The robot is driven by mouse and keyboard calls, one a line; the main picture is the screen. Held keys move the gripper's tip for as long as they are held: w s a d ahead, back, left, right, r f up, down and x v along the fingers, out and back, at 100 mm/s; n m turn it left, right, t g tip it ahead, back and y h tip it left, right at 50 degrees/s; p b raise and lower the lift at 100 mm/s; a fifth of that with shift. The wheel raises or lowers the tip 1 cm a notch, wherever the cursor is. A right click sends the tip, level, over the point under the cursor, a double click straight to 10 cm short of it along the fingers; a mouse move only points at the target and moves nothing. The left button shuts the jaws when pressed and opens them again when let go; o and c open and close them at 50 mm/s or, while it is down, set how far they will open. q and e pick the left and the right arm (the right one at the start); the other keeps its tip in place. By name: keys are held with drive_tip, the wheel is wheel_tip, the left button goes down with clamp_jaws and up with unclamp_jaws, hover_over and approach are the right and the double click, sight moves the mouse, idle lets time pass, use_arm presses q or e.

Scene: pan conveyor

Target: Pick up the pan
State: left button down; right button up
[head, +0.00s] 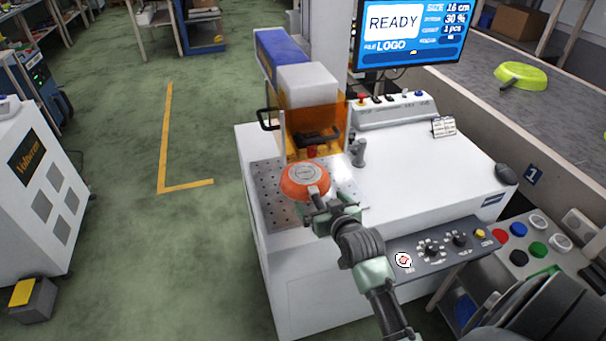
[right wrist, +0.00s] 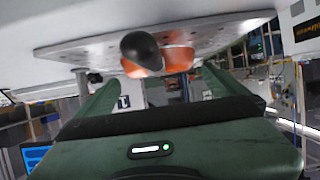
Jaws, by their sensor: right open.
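The orange pan (head: 293,186) lies bottom up on the perforated metal plate of the white machine, with its round grey base facing up. Its dark handle points toward my right gripper (head: 325,212), which is open at the near edge of the plate. In the right wrist view the orange pan (right wrist: 181,59) shows behind the rounded black handle end (right wrist: 139,46). The handle lies across the space between the two green fingers in that picture; I cannot tell whether they touch it. My left gripper is not in view.
The perforated plate (head: 264,197) sits below an orange shield (head: 324,123). A green pan (head: 521,75) lies on the conveyor (head: 485,62) at right. A knob panel (head: 440,246) and coloured buttons stand at the lower right. A monitor (head: 412,35) reads READY.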

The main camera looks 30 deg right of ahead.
sight(313, 188)
drive_tip(key=shift+w+d, duration=0.15)
drive_tip(key=shift+w, duration=0.35)
drive_tip(key=shift+w+f, duration=0.15)
drive_tip(key=shift+w, duration=0.15)
drive_tip(key=shift+w+d+f, duration=0.1)
drive_tip(key=shift+w+d, duration=0.1)
drive_tip(key=shift+w, duration=0.35)
drive_tip(key=shift+w+d, duration=0.2)
drive_tip(key=shift+w, duration=0.3)
drive_tip(key=x, duration=0.2)
drive_tip(key=shift+w+d+f, duration=0.1)
drive_tip(key=shift+w+d, duration=0.1)
drive_tip(key=shift+w, duration=0.15)
drive_tip(key=shift+w+d+f, duration=0.1)
drive_tip(key=shift+w+f, duration=0.05)
drive_tip(key=shift+w, duration=0.2)
drive_tip(key=shift+w+f, duration=0.1)
drive_tip(key=c, duration=1.8)
drive_tip(key=shift+s+r, duration=0.25)
drive_tip(key=shift+s, duration=0.05)
drive_tip(key=c, duration=0.3)
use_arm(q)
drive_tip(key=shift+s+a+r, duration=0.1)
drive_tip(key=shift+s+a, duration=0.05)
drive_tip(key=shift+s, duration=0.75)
use_arm(e)
clamp_jaws()
drive_tip(key=shift+r, duration=0.15)
